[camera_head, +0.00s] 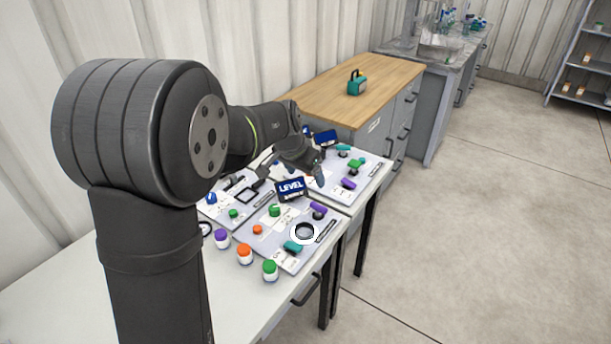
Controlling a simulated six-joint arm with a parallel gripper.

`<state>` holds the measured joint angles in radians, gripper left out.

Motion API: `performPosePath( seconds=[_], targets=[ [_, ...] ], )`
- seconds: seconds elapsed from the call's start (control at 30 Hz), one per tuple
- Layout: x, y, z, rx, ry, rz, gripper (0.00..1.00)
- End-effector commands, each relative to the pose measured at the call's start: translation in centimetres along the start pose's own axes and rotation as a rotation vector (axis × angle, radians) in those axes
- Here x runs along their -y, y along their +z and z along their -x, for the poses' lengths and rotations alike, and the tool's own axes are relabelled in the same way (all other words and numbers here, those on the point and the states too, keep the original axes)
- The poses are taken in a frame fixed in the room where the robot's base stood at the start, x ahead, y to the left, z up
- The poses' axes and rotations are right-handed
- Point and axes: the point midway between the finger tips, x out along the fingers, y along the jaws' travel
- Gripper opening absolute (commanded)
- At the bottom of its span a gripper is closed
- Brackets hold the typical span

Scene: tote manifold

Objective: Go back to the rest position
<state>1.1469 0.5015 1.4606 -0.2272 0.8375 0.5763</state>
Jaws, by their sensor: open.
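My arm rises large and dark at the left in the head view and reaches over the white table (60,305). My gripper (319,178) is small and partly hidden by my own wrist. It is open, above the boards and near the blue "LEVEL" sign (291,188). I see nothing held in it. A near board (283,262) and a far board (372,178) carry small green, purple, teal and orange parts. A white-rimmed round dark piece (304,232) sits on the near board.
A wood-topped cabinet (330,82) with a teal handled box (357,84) stands behind. The floor (480,220) at the right is clear.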

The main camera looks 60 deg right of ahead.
Motion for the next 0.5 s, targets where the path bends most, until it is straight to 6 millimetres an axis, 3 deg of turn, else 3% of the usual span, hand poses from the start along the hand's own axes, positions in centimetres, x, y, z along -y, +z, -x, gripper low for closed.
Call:
performPosePath(
  seconds=[0.27, 0.5],
  targets=[
    [0.0, 0.0, -0.6, 0.001, 0.001, 0.0, 0.76],
    [0.0, 0.0, -4.2, 0.003, 0.001, 0.0, 0.76]
  ],
)
